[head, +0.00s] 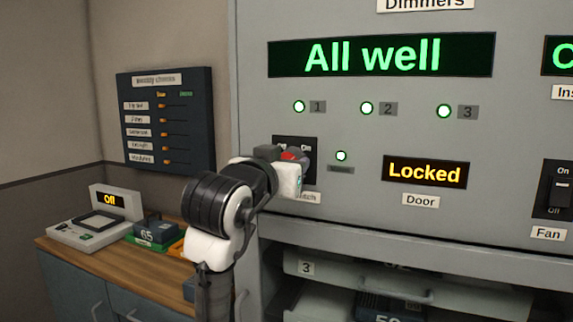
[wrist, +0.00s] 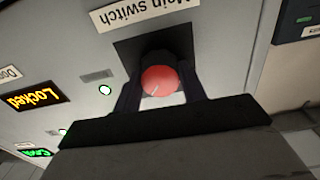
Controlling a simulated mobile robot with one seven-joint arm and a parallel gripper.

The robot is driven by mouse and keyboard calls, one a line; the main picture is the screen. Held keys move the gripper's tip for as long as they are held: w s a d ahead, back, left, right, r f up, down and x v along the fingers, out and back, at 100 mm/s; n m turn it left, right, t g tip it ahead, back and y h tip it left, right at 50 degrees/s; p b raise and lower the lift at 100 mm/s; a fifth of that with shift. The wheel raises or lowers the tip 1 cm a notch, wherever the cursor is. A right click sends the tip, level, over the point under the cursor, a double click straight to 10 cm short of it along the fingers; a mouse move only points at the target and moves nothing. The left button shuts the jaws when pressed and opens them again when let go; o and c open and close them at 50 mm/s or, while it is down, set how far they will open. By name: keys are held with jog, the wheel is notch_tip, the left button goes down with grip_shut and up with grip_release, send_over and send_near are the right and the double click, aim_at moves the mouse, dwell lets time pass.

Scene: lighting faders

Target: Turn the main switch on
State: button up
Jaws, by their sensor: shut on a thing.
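The main switch is a red round knob on a dark plate on the grey cabinet front. In the wrist view the red knob (wrist: 160,81) sits between the two dark fingers of my gripper (wrist: 160,92), which are shut on it. The label "Main switch" (wrist: 146,12) shows upside down beside the plate. In the head view my gripper (head: 277,156) is at the plate and covers most of it; a bit of the red knob (head: 293,155) shows. The knob's pointer setting is hard to read. A small lamp (head: 341,156) right of the switch is lit.
The cabinet display (head: 380,55) reads "All well" above three lit lamps. The door display (head: 425,172) reads "Locked". A fan switch (head: 560,188) is at the right. A wooden counter (head: 120,280) at left holds a device (head: 88,232) reading "Off". Drawers lie below the panel.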

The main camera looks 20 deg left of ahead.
jog(key=o, duration=1)
jog(key=shift+c, duration=0.2)
jog(key=shift+s, duration=0.1)
jog(key=s+b, duration=0.3)
jog(key=s, duration=1)
jog(key=shift+s+a, duration=0.2)
jog(key=shift+s, duration=0.15)
